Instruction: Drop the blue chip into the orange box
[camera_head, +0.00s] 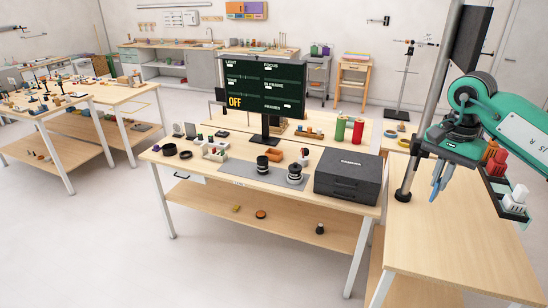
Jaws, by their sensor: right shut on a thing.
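My right gripper (437,187) hangs below the green wrist at the right, above the wooden table on the right. Its narrow fingers look blue and point down. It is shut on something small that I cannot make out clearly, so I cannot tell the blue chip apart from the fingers. A small open orange box (274,154) stands on the middle table, left of the black case and well to the left of my right gripper. My left gripper is not in view.
A black case (347,177) and a dark screen (265,87) stand on the middle table. A dark pole (420,145) rises close beside my right gripper. A rack with red and white items (510,200) is at the far right. The right table's front (445,235) is clear.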

